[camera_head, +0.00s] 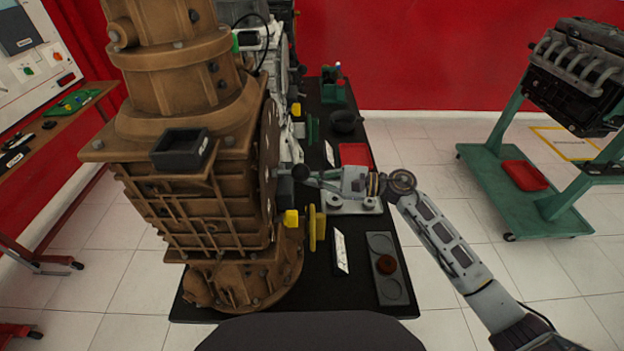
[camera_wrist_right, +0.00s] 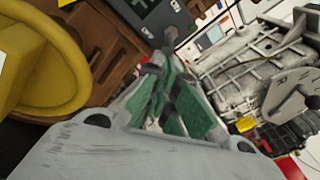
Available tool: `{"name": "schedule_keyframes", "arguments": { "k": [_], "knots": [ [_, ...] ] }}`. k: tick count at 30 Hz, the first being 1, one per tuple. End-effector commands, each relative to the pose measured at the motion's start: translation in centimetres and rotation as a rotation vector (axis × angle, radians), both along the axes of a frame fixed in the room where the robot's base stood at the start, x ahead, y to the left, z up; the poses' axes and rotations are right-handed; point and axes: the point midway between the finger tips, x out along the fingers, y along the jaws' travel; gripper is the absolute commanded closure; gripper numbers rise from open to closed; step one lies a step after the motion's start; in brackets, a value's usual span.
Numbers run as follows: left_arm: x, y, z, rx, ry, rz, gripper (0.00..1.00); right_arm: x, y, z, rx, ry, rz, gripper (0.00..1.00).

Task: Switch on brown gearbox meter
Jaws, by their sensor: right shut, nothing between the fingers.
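The brown gearbox (camera_head: 180,195) stands upright at the left of the head view. A small dark box (camera_head: 284,188), likely its meter, is on its right side. In the right wrist view this dark box (camera_wrist_right: 142,12) has white labels and a lever with a dark round knob (camera_wrist_right: 170,34). My right gripper (camera_head: 312,178) reaches in from the right, shut and empty. Its tips (camera_wrist_right: 158,62) are close to the lever; I cannot tell if they touch it. My left gripper is not in view.
A yellow wheel-like part (camera_head: 316,228) sits just below my right gripper. The black table (camera_head: 320,290) also bears a red tray (camera_head: 356,155) and a grey holder (camera_head: 388,290) with a brown disc. A green engine stand (camera_head: 490,190) is at the right, with open floor between.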

Motion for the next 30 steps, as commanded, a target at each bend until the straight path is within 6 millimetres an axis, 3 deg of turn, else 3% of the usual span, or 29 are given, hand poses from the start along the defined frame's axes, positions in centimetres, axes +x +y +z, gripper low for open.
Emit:
{"name": "schedule_keyframes", "arguments": {
  "k": [16,23,30],
  "knots": [
    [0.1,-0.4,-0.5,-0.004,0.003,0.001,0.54,0.0,-0.2,0.2,-0.028,-0.001,-0.001,1.00],
    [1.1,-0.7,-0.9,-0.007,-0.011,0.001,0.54,0.0,-0.4,0.5,-0.041,-0.002,0.000,1.00],
    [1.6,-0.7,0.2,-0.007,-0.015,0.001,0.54,-0.1,-0.3,1.3,-0.112,-0.002,0.004,1.00]
  ]
}}
